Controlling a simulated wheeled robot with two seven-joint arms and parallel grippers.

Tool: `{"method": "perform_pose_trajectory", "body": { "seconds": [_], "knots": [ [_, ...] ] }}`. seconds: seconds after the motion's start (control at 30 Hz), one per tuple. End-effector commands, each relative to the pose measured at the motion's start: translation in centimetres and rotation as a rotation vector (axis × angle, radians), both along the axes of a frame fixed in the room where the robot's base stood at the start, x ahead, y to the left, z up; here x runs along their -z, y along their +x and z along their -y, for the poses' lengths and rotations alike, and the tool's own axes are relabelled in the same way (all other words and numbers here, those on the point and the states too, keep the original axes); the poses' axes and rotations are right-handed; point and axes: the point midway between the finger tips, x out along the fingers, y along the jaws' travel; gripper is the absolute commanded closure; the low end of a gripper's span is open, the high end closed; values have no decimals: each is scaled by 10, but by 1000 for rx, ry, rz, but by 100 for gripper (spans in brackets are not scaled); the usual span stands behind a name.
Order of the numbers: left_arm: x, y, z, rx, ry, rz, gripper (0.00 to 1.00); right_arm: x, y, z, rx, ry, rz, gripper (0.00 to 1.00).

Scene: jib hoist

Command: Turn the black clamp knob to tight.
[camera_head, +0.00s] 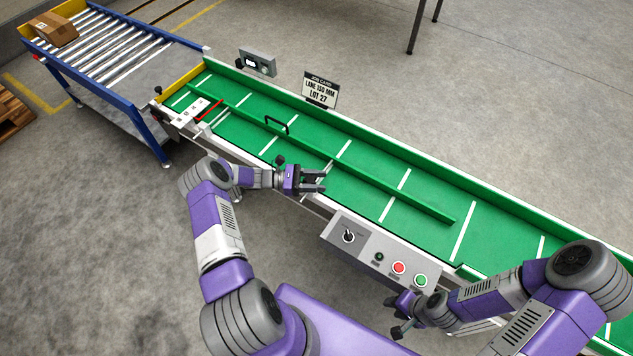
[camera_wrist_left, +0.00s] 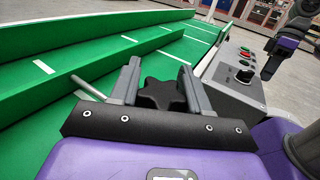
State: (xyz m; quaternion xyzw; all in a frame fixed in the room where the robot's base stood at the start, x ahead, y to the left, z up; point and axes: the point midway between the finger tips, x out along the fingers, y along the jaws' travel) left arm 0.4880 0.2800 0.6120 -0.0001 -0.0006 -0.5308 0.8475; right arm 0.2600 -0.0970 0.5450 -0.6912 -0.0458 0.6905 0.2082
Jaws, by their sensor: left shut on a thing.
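The black clamp knob (camera_wrist_left: 162,94), a star-shaped grip, sits between the two grey fingers of my left gripper (camera_wrist_left: 160,88) in the left wrist view. The fingers are shut on it from both sides. In the head view my left gripper (camera_head: 316,181) is at the near edge of the green conveyor; the knob is hard to make out there. A metal rod (camera_wrist_left: 88,88) shows beside the left finger. My right gripper (camera_head: 396,316) is low in front of the conveyor, away from the knob; its finger opening is unclear.
A control box (camera_head: 375,252) with a selector switch, red button and green button stands right of my left gripper. A green guide rail (camera_head: 360,175) with a black handle (camera_head: 276,124) runs along the belt. A sign (camera_head: 321,90) stands at the far edge. A roller table (camera_head: 110,50) carries a carton.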

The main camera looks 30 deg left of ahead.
Motion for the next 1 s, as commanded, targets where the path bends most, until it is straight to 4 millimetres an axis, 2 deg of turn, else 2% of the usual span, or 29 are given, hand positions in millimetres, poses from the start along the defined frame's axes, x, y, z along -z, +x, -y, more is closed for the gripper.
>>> {"method": "perform_pose_trajectory", "body": {
  "seconds": [0.03, 0.4, 1.0],
  "knots": [
    [7, -2, 2, 47, 13, -3, 84, 1, 0, 0, 0, 0, 0, 63],
    [6, -8, 4, 316, 10, -5, 84, 1, 0, 0, 0, 0, 0, 63],
    [7, -13, 4, 500, 9, -4, 84, 1, 0, 0, 0, 0, 0, 63]
  ]
}}
